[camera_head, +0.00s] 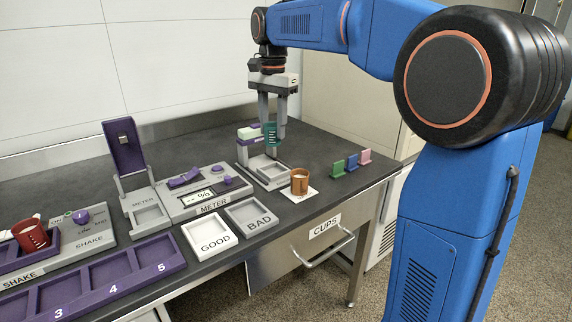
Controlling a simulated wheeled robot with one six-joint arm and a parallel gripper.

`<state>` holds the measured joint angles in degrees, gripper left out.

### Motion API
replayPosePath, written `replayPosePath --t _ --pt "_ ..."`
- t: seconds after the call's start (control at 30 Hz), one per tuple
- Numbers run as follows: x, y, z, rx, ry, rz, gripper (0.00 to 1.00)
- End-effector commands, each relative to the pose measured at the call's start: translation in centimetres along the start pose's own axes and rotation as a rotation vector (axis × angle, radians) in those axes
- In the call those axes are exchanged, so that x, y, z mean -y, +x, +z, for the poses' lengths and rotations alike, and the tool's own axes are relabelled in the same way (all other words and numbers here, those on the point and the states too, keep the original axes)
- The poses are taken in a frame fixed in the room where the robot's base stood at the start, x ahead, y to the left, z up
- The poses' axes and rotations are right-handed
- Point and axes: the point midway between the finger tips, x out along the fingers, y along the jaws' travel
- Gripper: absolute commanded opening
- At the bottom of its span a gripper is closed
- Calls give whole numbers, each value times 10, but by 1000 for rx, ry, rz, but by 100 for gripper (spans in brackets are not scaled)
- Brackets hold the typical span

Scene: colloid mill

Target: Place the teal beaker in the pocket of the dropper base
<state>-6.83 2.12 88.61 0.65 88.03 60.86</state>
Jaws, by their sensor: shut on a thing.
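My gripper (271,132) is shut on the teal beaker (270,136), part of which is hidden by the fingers. The gripper points down and holds the beaker upright over the back part of the dropper base (272,183). The base is a light grey block with a shallow square pocket at its front and a purple and white upright part at its back left. The beaker appears above the pocket, apart from it. The exact gap cannot be told from this one view.
An orange-brown cup (300,183) stands on a white pad right of the base. Small green, blue and pink pieces (351,162) stand farther right. The METER unit (195,192), GOOD tray (209,250) and BAD tray (270,222) lie left and front. A red cup (30,236) is far left.

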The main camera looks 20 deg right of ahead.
Motion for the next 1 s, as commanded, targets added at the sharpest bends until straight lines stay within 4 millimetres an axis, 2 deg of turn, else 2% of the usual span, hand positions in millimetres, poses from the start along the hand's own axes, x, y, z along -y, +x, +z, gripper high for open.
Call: replayPosePath --t 0.23,0.53,0.73,1.0 --pt "-2 40 1 2 0 3 14" --pt "-2 61 0 1 0 2 14" --pt "-3 88 1 2 0 3 14" --pt "-2 94 0 0 0 0 14"
